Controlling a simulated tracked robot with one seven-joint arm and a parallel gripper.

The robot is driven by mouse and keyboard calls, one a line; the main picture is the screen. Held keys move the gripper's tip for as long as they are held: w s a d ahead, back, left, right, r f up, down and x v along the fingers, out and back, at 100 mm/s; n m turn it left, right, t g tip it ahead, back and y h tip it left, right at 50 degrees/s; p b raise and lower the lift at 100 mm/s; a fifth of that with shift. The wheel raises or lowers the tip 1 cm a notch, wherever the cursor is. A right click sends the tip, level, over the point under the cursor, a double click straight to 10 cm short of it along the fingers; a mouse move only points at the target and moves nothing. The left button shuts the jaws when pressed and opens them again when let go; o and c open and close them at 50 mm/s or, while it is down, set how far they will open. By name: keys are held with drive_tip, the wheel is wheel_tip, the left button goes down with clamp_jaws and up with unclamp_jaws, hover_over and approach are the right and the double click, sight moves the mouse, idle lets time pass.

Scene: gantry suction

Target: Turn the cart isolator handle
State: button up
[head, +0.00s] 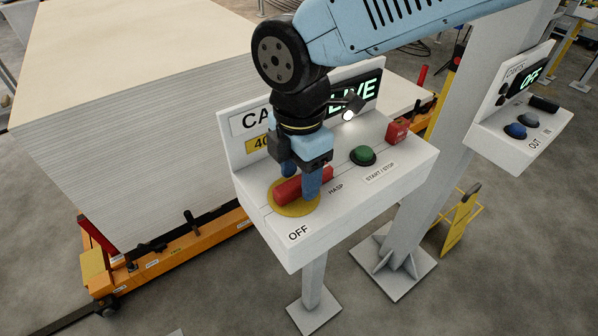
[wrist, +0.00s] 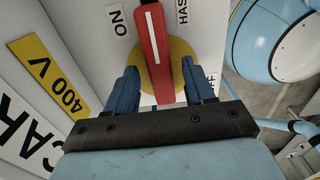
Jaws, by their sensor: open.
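The cart isolator handle (head: 288,190) is a red bar on a yellow disc (head: 293,210), on top of the white control box (head: 285,244). An OFF label (head: 299,233) lies in front of the disc and a HASP label (head: 336,188) to its right. In the wrist view the handle (wrist: 154,45) has a white line along it; an ON label (wrist: 119,18) is to its left. My gripper (head: 300,184) is open, pointing down, with one blue finger on each side of the handle. I cannot tell whether the fingers touch it. The display (head: 354,97) reads LIVE.
On the same box are a green START/STOP button (head: 362,155) and a red block (head: 397,131). A second box (head: 520,125) at the right has a display and buttons. A large board stack (head: 130,120) stands on an orange cart (head: 170,255) at the left.

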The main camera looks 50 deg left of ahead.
sight(300, 179)
wheel_tip(300, 179, up, 13)
idle(0.4)
drive_tip(key=shift+r, duration=0.1)
idle(0.4)
